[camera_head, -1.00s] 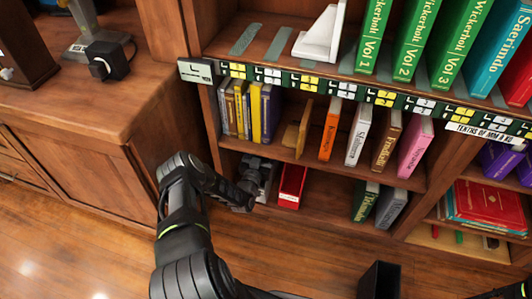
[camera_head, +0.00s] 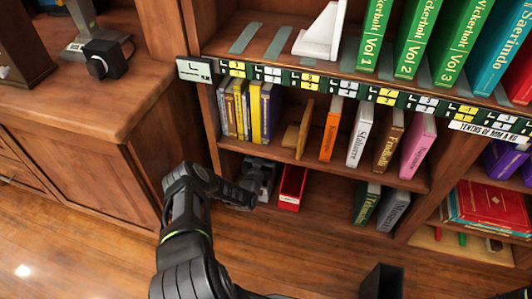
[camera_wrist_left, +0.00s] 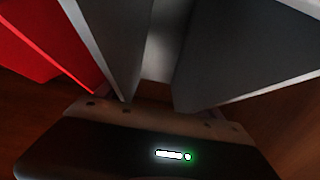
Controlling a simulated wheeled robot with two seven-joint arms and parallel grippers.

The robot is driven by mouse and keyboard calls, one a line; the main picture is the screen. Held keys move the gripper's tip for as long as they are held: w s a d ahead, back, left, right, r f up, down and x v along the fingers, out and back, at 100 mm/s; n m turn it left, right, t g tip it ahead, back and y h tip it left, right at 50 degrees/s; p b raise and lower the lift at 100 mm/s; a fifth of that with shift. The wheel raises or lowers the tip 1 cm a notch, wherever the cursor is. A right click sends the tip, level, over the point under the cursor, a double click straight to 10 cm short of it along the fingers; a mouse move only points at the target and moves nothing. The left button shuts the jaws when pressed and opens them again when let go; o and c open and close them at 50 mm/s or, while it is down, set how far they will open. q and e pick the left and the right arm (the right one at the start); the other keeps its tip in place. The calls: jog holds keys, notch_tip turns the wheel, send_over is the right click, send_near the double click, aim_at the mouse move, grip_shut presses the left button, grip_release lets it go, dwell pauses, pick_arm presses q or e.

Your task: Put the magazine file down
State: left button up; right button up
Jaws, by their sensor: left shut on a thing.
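The grey magazine file (camera_head: 267,172) stands at the left end of the low shelf, partly hidden by my left gripper (camera_head: 250,186). My left gripper reaches in from the front and is shut on it. In the left wrist view, grey walls of the file (camera_wrist_left: 235,60) fill the space just ahead of the gripper body. The fingertips and the file's underside are hidden, so I cannot tell whether it touches the shelf board.
A red file (camera_head: 292,186) stands close to the right of the grey one. The low shelf (camera_head: 325,200) is bare from there to several books (camera_head: 380,207). The bookcase side and a wooden cabinet (camera_head: 90,175) bound the left. Another shelf with books is above.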

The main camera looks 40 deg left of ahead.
pick_arm(q)
jog(key=shift+f, duration=0.5)
jog(key=shift+f, duration=0.15)
jog(key=o, duration=1.6)
jog(key=shift+f+b, duration=0.15)
jog(key=shift+b, duration=0.2)
jog(key=o, duration=0.5)
jog(key=shift+r, duration=0.2)
